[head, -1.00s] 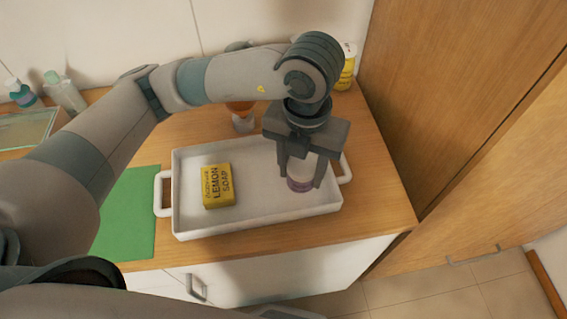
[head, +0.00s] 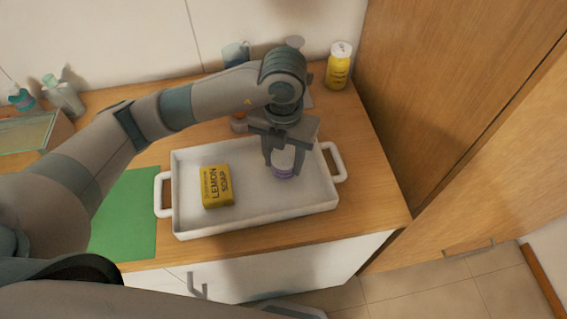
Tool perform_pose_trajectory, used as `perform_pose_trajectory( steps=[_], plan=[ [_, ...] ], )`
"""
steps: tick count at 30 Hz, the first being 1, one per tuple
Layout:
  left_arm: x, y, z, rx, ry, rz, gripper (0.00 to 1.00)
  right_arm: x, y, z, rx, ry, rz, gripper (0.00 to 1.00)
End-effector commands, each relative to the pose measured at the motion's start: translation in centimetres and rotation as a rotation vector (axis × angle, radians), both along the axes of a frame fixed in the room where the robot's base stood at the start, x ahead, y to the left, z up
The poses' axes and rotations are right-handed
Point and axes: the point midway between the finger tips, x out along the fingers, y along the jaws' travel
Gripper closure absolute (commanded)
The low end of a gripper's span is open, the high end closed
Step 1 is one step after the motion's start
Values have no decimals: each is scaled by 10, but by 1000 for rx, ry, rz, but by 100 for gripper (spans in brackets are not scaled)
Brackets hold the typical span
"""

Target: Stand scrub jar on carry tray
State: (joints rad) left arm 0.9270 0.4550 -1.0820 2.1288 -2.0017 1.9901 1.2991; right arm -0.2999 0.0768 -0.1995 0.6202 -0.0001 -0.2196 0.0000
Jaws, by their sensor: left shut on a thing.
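The white carry tray (head: 255,222) with a handle at each end sits on the wooden counter. My left gripper (head: 282,172) points down over the right half of the tray. The gripper hides part of the jar. I cannot tell whether the jar's base touches the tray floor. My right gripper is not in view.
A green mat (head: 125,215) is left of the tray. A wooden cabinet wall (head: 440,90) bounds the right.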

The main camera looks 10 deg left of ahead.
Motion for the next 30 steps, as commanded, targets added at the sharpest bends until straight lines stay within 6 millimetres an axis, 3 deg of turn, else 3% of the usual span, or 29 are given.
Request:
perform_pose_trajectory(
  steps=[7,20,21,23,30],
  plan=[
    [-1,0,-24,0,1,0,80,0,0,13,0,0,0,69],
    [0,0,-30,0,-1,0,80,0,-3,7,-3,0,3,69],
    [0,0,-30,0,-1,0,51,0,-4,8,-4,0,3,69],
    [0,0,-29,0,0,0,37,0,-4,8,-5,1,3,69],
    [0,0,-29,0,0,0,37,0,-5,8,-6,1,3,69]
  ],
)
